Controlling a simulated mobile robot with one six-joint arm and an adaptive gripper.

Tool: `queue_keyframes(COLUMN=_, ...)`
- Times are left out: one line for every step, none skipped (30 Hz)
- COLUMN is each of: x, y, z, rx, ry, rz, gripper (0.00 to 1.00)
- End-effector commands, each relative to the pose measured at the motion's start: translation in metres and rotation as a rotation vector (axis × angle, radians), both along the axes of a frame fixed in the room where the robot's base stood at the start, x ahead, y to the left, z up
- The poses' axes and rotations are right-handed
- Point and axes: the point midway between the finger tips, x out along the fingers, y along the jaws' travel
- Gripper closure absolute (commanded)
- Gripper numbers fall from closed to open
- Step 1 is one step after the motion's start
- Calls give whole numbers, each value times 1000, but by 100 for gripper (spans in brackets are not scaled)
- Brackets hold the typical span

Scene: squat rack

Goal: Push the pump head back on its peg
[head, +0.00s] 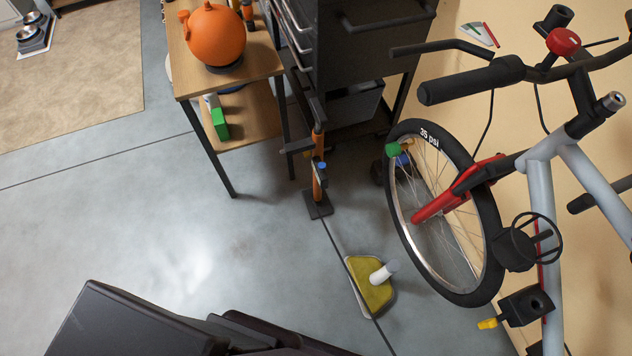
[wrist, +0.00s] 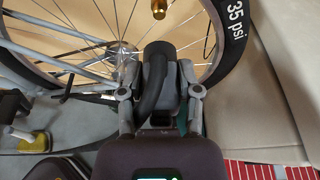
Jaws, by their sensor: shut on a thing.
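In the wrist view my gripper (wrist: 160,72) is shut on a dark grey and black piece, which looks like the pump head (wrist: 158,52). A thick black hose curves down from it between the fingers. A short brass-coloured piece (wrist: 158,9) with a rounded end shows straight ahead at the top edge, apart from the pump head. Whether it is the peg or a valve I cannot tell. An upright orange tool with a black foot, perhaps the pump (head: 317,182), stands on the floor in the head view. My gripper is not visible there.
The bicycle wheel (head: 487,205), marked 35 psi, is behind the pump head; its spokes (wrist: 105,20) fill the upper wrist view. A yellow-green piece (head: 370,295) lies on the floor.

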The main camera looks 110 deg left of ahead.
Motion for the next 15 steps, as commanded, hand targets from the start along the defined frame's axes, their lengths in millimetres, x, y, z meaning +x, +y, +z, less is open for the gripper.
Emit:
queue_keyframes(x=0, y=0, z=0, rx=0, ry=0, rz=0, gripper=100)
queue_keyframes(x=0, y=0, z=0, rx=0, ry=0, rz=0, gripper=100)
queue_keyframes(x=0, y=0, z=0, rx=0, ry=0, rz=0, gripper=100)
queue_keyframes(x=0, y=0, z=0, rx=0, ry=0, rz=0, gripper=100)
queue_keyframes(x=0, y=0, z=0, rx=0, ry=0, rz=0, gripper=100)
queue_keyframes(x=0, y=0, z=0, rx=0, ry=0, rz=0, gripper=100)
queue_keyframes(x=0, y=0, z=0, rx=0, ry=0, rz=0, gripper=100)
queue_keyframes(x=0, y=0, z=0, rx=0, ry=0, rz=0, gripper=100)
queue_keyframes(x=0, y=0, z=1, rx=0, ry=0, rz=0, gripper=100)
queue_keyframes(x=0, y=0, z=1, rx=0, ry=0, rz=0, gripper=100)
queue_keyframes(x=0, y=0, z=2, rx=0, ry=0, rz=0, gripper=100)
queue_keyframes(x=0, y=0, z=4, rx=0, ry=0, rz=0, gripper=100)
queue_keyframes(x=0, y=0, z=6, rx=0, ry=0, rz=0, gripper=100)
queue_keyframes(x=0, y=0, z=8, rx=0, ry=0, rz=0, gripper=100)
queue_keyframes(x=0, y=0, z=11, rx=0, ry=0, rz=0, gripper=100)
